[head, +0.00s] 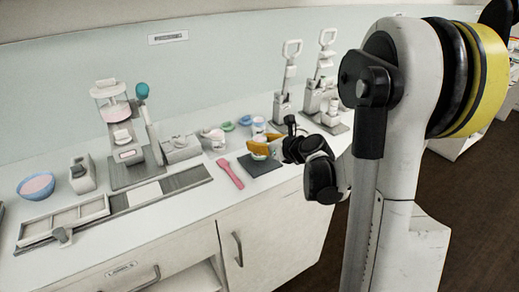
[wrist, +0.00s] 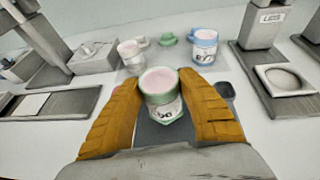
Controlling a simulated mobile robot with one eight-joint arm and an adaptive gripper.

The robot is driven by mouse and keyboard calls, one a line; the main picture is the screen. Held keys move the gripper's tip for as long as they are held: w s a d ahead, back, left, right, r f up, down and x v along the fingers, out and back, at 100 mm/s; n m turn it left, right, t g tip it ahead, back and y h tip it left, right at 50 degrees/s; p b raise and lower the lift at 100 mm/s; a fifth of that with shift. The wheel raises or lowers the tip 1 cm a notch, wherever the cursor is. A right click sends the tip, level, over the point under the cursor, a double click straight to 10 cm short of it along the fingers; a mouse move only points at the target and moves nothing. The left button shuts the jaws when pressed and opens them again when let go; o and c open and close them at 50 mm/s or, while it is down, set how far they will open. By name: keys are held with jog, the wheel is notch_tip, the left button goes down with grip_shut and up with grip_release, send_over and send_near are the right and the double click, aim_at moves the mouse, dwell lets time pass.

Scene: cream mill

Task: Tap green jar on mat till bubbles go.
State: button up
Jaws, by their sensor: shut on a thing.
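The green jar (wrist: 160,84) has a green rim, a white label with dark print and a pale pink fill. My gripper (wrist: 162,98) is shut on it, with one orange-yellow finger on each side, and the jar looks upright. The dark grey mat (wrist: 150,134) lies below the jar. In the head view my gripper (head: 263,147) is over the mat (head: 262,167), and its fingers mostly hide the jar. I cannot tell whether the jar's base touches the mat or is a little above it. Bubbles in the fill are too small to make out.
Behind the mat stand a whitish jar (wrist: 131,54) and a blue jar (wrist: 205,50), with a green lid (wrist: 168,39) between them. A pink spatula (head: 230,173) lies left of the mat. Lever presses (head: 290,80) stand to the back right. The counter's front strip is clear.

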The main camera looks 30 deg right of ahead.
notch_tip(320, 180, down, 3)
jog(key=shift+r+b, duration=0.15)
jog(key=shift+b, duration=0.85)
jog(key=o, duration=1.4)
jog(key=shift+r, duration=0.1)
jog(key=shift+r+p, duration=2.35)
jog(key=shift+r, duration=0.7)
